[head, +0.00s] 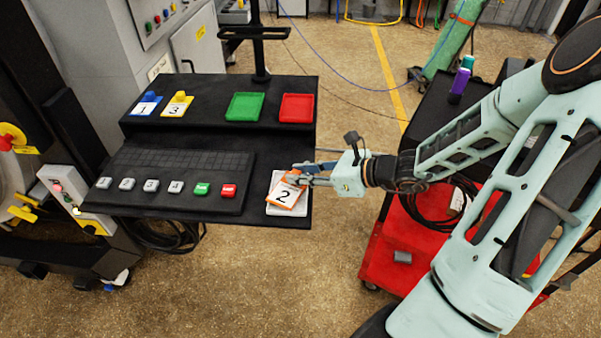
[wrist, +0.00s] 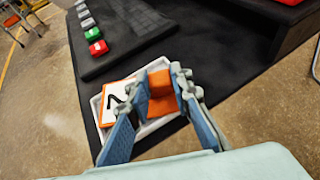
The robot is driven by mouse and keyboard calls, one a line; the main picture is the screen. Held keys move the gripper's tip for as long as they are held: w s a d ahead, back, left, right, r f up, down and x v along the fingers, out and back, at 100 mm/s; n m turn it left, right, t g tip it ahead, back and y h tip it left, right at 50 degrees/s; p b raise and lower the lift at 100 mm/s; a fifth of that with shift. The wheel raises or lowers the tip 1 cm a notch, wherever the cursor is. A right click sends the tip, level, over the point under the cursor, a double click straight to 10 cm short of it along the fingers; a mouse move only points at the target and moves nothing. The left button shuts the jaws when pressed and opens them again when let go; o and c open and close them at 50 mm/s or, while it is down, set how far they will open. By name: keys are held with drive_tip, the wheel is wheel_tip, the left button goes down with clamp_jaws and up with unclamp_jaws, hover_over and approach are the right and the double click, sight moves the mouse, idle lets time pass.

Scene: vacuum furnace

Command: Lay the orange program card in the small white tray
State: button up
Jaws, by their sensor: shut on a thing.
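The orange program card (head: 285,195) has a white face with a black 2 and an orange tab (wrist: 159,84). My gripper (head: 303,178) is shut on the tab, with one finger on each side of it in the wrist view. The card is over the small white tray (head: 292,211) at the front right of the black desk. The tray's rim also shows around the card in the wrist view (wrist: 95,106). The card looks slightly turned relative to the tray. I cannot tell whether it touches the tray floor.
A blue card (head: 145,106) marked 1 and a yellow card (head: 177,106) marked 3 stand on the back shelf. Green (head: 245,106) and red (head: 297,107) trays are right of them. A button keyboard (head: 170,180) lies left of the white tray. A red cart (head: 390,245) stands right.

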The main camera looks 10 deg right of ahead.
drive_tip(key=o, duration=0.9)
drive_tip(key=shift+o, duration=0.2)
drive_tip(key=shift+r+p, duration=0.3)
drive_tip(key=shift+p, duration=0.05)
drive_tip(key=v, duration=1.2)
drive_tip(key=shift+p, duration=0.4)
